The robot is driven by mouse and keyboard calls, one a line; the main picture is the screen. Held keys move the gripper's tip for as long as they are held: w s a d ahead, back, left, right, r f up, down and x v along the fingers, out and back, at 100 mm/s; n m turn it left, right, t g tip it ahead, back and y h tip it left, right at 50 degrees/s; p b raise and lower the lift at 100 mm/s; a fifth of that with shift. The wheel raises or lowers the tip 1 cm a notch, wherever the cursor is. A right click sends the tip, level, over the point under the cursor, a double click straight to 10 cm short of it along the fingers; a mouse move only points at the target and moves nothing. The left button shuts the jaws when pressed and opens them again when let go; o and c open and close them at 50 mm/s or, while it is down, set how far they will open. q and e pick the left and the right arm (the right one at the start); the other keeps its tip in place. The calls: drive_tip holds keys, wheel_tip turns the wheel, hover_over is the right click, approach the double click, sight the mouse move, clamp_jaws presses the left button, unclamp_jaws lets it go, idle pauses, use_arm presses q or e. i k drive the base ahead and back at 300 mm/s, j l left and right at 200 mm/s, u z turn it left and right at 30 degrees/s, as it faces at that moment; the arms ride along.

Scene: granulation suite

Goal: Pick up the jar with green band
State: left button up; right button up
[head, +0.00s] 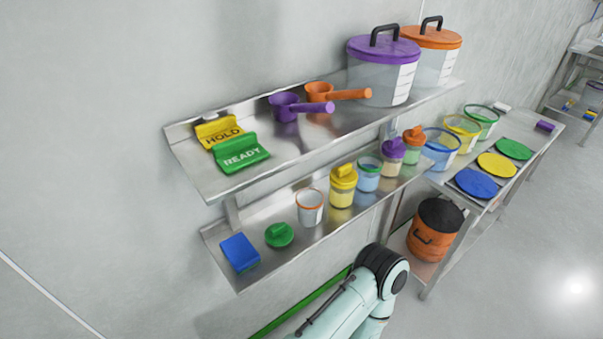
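An open clear jar with a green band (369,163) at its rim and blue contents stands upright on the lower wall shelf (270,270). It is between a yellow-lidded jar (342,190) on its left and a purple-lidded jar (392,155) on its right. Neither gripper shows in the head view. Part of one of my arms reaches up from the bottom middle, below the shelf and apart from the jar.
A white jar with an orange band (310,208), a green lid (279,235) and a blue block (240,252) sit farther left. An orange-lidded jar (413,150) stands at right. The upper shelf (200,178) overhangs behind. Open floor (520,260) lies at right.

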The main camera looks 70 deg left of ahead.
sight(369, 167)
drive_tip(key=i+u, duration=0.1)
drive_tip(key=u, duration=1.85)
